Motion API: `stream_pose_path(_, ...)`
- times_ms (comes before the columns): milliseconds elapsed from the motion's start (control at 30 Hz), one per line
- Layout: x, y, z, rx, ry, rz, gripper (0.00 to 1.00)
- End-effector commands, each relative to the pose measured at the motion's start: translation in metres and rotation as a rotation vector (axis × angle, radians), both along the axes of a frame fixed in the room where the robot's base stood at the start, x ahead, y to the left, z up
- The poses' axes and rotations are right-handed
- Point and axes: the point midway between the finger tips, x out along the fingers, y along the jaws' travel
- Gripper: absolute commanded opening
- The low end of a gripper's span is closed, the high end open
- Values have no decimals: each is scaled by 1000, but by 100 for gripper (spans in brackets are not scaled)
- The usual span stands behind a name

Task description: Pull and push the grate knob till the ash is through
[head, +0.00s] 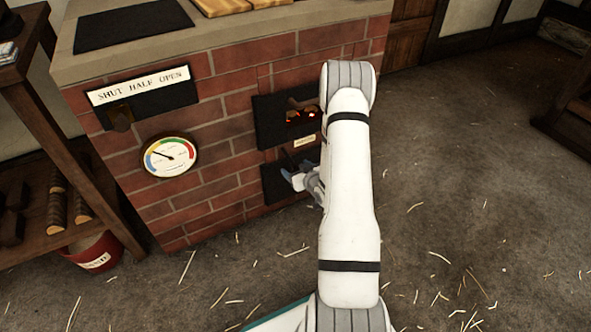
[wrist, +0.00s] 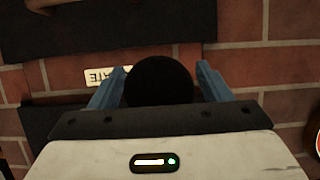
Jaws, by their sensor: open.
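The round black grate knob (wrist: 160,80) sits between the two blue fingers of my open gripper (wrist: 161,72) in the wrist view. I cannot tell whether either finger touches it. A small cream label (wrist: 103,76) ending in "ATE" shows behind the left finger. In the head view my gripper (head: 291,178) is at the brick stove front, in front of the lower black plate (head: 271,188), and the knob cannot be made out there. Above it, the fire opening (head: 300,116) glows orange. The ash itself cannot be made out.
The brick stove (head: 215,120) carries a damper plate (head: 143,95) marked "SHUT HALF OPEN" and a round dial (head: 169,156). A wooden shelf (head: 60,130) and red bucket (head: 92,252) stand at left. The straw-strewn floor at right is open.

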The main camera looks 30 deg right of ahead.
Motion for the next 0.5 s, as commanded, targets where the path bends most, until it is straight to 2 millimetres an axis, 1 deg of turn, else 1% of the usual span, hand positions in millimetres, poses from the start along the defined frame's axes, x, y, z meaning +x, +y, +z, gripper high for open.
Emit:
stream_pose_path(167,-22,-2,12,2,2,-3,71)
stream_pose_path(300,-45,-2,21,2,2,-3,71)
stream_pose_path(400,-58,-3,26,2,2,-4,71)
stream_pose_path(500,-67,-3,29,1,1,-1,71)
